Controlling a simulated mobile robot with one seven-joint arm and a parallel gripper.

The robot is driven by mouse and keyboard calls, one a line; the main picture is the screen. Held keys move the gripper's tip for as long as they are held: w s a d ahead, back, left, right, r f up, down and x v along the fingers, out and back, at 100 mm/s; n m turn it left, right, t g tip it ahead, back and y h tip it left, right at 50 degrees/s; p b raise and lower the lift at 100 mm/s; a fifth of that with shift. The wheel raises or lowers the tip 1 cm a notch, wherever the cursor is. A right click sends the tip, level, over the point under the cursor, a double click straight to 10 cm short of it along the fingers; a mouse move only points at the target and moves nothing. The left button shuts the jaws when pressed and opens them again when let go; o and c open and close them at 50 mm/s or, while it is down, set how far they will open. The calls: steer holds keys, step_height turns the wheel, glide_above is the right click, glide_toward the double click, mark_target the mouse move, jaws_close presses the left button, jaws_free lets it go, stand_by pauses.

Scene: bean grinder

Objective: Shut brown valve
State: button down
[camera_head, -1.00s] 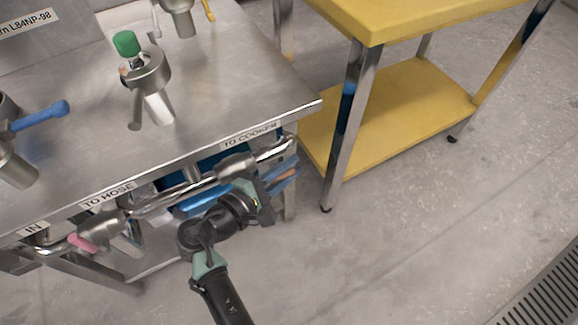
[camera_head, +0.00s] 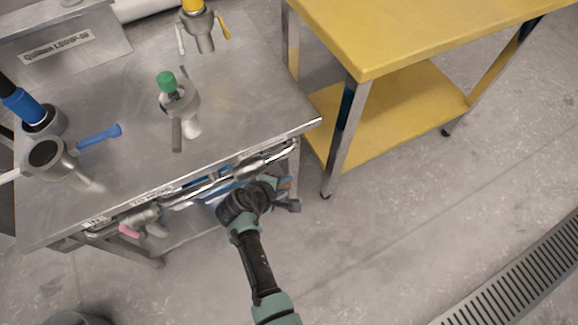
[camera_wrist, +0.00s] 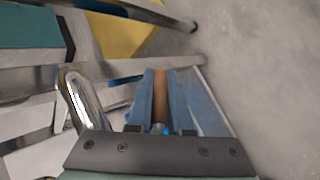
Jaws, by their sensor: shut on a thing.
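The brown valve handle (camera_wrist: 160,92) shows in the wrist view as a brown bar between the two blue fingers of my gripper (camera_wrist: 161,90). The fingers are shut on it, one along each side. In the head view my gripper (camera_head: 285,183) is below the front right edge of the steel table, at the right end of the pipe. There the handle is only a small brown patch, and my wrist hides most of the valve body. A curved chrome pipe (camera_wrist: 85,100) is left of the fingers in the wrist view.
The steel table (camera_head: 240,100) carries a green-topped valve (camera_head: 178,100) and a blue-handled fitting (camera_head: 100,137). A pink handle (camera_head: 129,231) is on the pipe at left. A yellow two-shelf table (camera_head: 400,105) stands at right. Floor (camera_head: 420,220) in front is clear.

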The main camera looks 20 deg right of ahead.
steer(key=a+f+m+y+p, duration=0.1)
steer(key=a+f+y+p, duration=0.2)
steer(key=a+y, duration=0.4)
steer(key=shift+a+m+y, duration=0.25)
steer(key=shift+m+y, duration=0.05)
steer(key=shift+y, duration=1.2)
steer(key=shift+a+g, duration=0.1)
steer(key=shift+g, duration=0.2)
steer(key=c, duration=0.8)
jaws_free()
steer(key=shift+s, duration=0.1)
steer(key=shift+c, duration=0.2)
steer(key=p+v, duration=0.7)
steer(key=v, duration=0.6)
